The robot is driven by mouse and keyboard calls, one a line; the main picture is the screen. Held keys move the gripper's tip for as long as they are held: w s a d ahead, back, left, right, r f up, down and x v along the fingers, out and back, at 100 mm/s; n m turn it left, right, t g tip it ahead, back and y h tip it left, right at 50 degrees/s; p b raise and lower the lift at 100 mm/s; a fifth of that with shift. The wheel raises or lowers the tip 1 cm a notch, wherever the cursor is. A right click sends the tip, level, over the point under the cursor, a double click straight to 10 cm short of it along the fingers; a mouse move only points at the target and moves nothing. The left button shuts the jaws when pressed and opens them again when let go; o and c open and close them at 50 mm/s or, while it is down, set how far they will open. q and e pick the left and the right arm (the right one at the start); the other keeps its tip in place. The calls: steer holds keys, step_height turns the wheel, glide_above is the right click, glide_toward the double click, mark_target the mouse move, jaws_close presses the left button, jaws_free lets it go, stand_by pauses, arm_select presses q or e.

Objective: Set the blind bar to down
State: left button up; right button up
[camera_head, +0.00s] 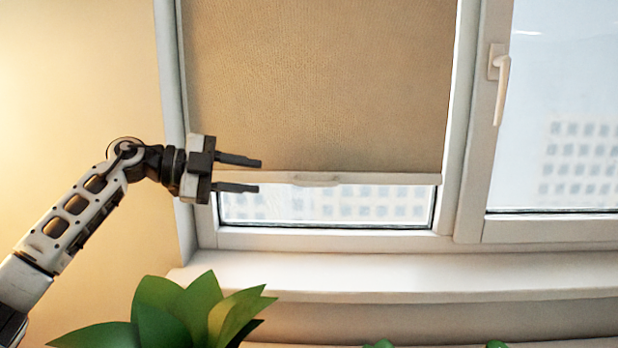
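The tan roller blind (320,85) covers most of the left window pane. Its white bottom bar (385,179) hangs level, a little above the lower window frame, with a strip of bare glass under it. A small handle (315,179) sits at the middle of the bar. My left gripper (255,175) is open at the left part of the bar, one finger above the bar's height and one below it. I cannot tell whether the fingers touch the bar. The handle is to the right of the fingertips. My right gripper is out of view.
A white sill (400,275) runs below the window. A green leafy plant (185,310) stands at the lower left, below my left gripper. The right window (565,100) has a white handle (501,85). The space right of the gripper is free.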

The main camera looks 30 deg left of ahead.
mark_target(310, 182)
arm_select(q)
steer(key=p+x, duration=0.2)
steer(key=x, duration=1)
steer(key=shift+r+p, duration=0.1)
steer(key=shift+p, duration=0.3)
steer(key=shift+w+d+f, duration=0.25)
steer(key=shift+w+d, duration=0.2)
steer(key=shift+d, duration=0.05)
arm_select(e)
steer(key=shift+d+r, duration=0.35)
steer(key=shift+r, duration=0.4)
arm_select(q)
steer(key=shift+c, duration=0.3)
